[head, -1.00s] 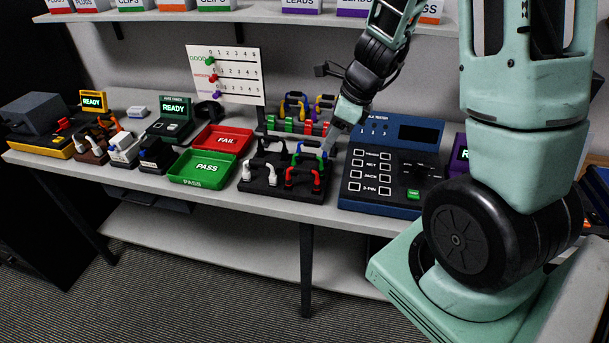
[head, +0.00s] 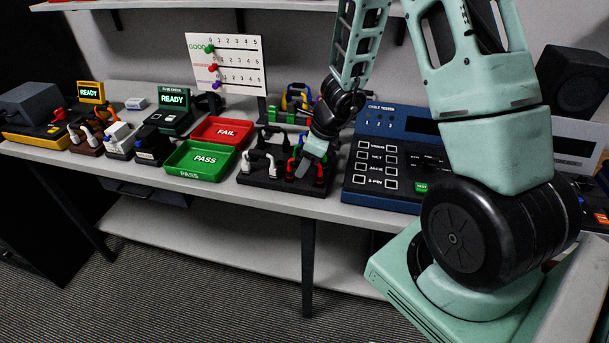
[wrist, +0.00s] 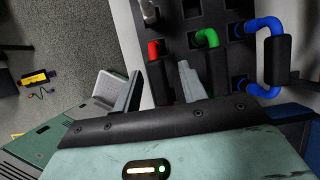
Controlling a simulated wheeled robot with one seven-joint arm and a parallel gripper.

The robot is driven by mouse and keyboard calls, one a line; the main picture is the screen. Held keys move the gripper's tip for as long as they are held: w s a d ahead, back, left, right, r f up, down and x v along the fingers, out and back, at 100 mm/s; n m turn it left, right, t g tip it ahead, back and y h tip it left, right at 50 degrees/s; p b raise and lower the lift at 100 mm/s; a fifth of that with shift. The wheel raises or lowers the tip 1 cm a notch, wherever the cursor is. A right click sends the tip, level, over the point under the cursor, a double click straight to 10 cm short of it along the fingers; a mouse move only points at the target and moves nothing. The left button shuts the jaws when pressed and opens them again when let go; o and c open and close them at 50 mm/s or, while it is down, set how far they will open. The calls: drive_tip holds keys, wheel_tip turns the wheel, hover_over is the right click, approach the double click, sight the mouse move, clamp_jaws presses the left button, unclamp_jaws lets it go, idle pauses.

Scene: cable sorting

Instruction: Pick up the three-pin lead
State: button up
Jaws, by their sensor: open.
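The dark lead rack (head: 262,181) stands on the bench with several leads; I cannot tell which is the three-pin one. My gripper (head: 303,168) is over its right part, hiding some leads. In the wrist view the gripper (wrist: 158,74) is open. A red-ended lead (wrist: 153,49) with a black sleeve shows between its fingers, not held. A green-ended lead (wrist: 208,38) and a blue-ended lead (wrist: 268,24), also black-sleeved, lie to its right. A white lead end (wrist: 149,10) shows at the top. The red lead (head: 292,166) is partly visible in the head view.
Left of the rack are a green PASS tray (head: 178,172) and a red FAIL tray (head: 240,122). A blue cable tester (head: 350,185) stands close on the right. The bench's front edge is close by.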

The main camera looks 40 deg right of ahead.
drive_tip(key=x, duration=0.2)
drive_tip(key=shift+w+f+b, duration=0.1)
drive_tip(key=shift+f+b, duration=0.15)
drive_tip(key=shift+b, duration=0.05)
clamp_jaws()
drive_tip(key=shift+r, duration=0.15)
wheel_tip(320, 180, up, 10)
drive_tip(key=p, duration=0.5)
drive_tip(key=shift+r+p, duration=1.35)
drive_tip(key=shift+r, duration=0.1)
